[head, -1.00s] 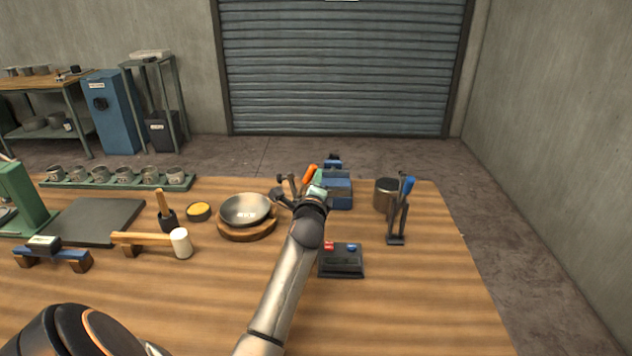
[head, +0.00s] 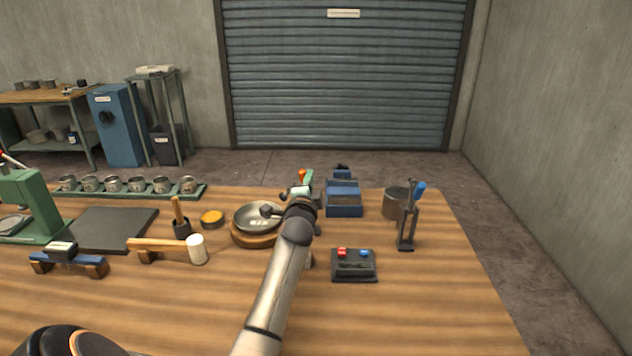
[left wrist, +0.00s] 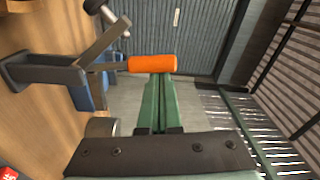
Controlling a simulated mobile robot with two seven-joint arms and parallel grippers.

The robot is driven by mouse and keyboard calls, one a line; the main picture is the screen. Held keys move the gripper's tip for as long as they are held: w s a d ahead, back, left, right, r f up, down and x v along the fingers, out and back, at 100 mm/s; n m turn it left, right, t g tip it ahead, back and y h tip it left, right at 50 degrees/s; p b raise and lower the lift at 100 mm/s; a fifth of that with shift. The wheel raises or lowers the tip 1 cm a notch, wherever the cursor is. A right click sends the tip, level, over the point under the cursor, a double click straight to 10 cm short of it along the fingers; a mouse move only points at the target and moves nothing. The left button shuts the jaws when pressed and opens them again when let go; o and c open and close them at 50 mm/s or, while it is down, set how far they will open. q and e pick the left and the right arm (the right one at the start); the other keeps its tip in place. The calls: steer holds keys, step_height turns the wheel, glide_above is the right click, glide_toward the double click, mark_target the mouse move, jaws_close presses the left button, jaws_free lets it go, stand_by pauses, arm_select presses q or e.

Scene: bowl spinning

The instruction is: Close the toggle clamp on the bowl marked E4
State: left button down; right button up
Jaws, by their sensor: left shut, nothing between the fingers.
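The metal bowl (head: 250,224) sits on a round wooden base; no E4 mark is readable on it. The grey toggle clamp (left wrist: 40,74) stands at its right side. Its orange handle (left wrist: 152,63) stands upright, and it also shows in the head view (head: 302,174). The clamp arm (left wrist: 103,44) is tilted, with its dark tip (head: 267,210) over the bowl's right part; contact cannot be told. My left gripper (left wrist: 159,78) is shut and empty, its green fingertips right at the handle. Whether they touch it cannot be told. My right gripper is out of view.
A button box (head: 354,265) lies right of my forearm. A blue block (head: 344,200), a metal can (head: 395,203) and a blue-handled clamp stand (head: 408,228) are to the right. A mallet (head: 195,249) lies left. The front right table is clear.

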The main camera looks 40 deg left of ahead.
arm_select(q)
steer(key=shift+s+a+n, duration=0.6)
steer(key=shift+a+n, duration=0.1)
steer(key=shift+n, duration=0.3)
steer(key=shift+s+a+f+n+y, duration=0.1)
steer(key=shift+s+a+f+n, duration=0.4)
steer(key=shift+n, duration=0.6)
steer(key=shift+s+a+f+n+y, duration=0.1)
steer(key=shift+s+a+f+n, duration=0.15)
steer(key=shift+s+a+n, duration=0.65)
steer(key=shift+s+a+f+n+y, duration=0.15)
steer(key=shift+a+f+n, duration=0.25)
steer(key=shift+n, duration=0.9)
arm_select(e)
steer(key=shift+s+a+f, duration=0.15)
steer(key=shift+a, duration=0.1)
arm_select(q)
steer(key=shift+r, duration=0.1)
